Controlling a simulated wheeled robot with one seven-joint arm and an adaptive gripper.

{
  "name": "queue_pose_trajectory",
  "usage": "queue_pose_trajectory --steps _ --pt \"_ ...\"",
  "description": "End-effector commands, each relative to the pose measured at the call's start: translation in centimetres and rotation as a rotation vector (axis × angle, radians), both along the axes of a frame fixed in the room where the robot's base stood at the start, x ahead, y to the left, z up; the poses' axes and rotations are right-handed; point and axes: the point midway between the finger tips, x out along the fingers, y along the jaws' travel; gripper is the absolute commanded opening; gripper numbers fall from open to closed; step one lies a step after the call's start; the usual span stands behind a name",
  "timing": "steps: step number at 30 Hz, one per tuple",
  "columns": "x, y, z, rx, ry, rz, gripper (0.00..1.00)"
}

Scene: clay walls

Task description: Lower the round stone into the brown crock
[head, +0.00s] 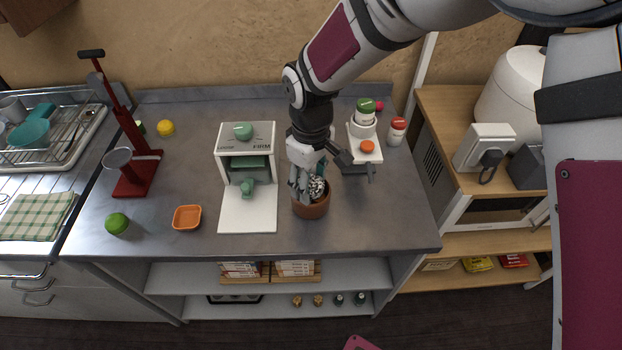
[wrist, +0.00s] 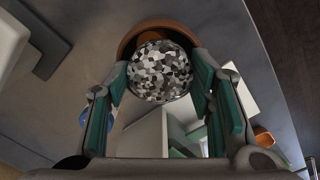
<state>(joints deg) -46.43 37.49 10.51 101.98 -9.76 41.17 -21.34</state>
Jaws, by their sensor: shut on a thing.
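The round stone (head: 317,188) has a black, grey and white patchwork surface. It also shows in the wrist view (wrist: 160,72). My gripper (head: 307,186) is shut on it, with one green-padded finger on each side in the wrist view (wrist: 160,80). The brown crock (head: 312,209) is a round reddish-brown pot on the counter, directly below the stone. In the wrist view the crock's rim (wrist: 150,24) curves behind the stone, and part of its dark inside shows. The stone is at the crock's mouth; I cannot tell how far it is below the rim.
A white press-like machine (head: 247,208) stands close left of the crock. A white stand (head: 365,150) with a green-lidded jar and an orange item is behind right. An orange dish (head: 187,217), green ball (head: 117,223) and red stand (head: 133,180) are farther left. The counter's front edge is near.

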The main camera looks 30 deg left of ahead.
Motion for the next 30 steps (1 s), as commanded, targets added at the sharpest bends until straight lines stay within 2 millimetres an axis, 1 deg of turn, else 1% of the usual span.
queue_pose_trajectory --steps 1,7,8,9,11,23,26,29,30 --pt "-0.1 -0.2 -0.7 -0.005 0.006 0.001 0.12" --pt "-0.2 -0.2 -0.7 -0.006 0.007 0.001 0.12" --pt "-0.2 -0.2 -0.7 -0.007 0.007 0.001 0.51" --pt "-0.2 -0.2 -0.8 -0.007 0.007 0.002 0.60" --pt "-0.2 -0.2 -0.8 -0.007 0.007 0.002 0.72" --pt "-0.1 -0.1 -0.2 -0.005 0.005 0.001 0.72" --pt "0.0 -0.1 0.8 -0.003 0.002 0.001 0.72" --pt "0.0 -0.1 2.5 -0.002 0.001 0.001 0.72" --pt "0.0 0.0 3.3 0.000 0.000 0.001 0.72"
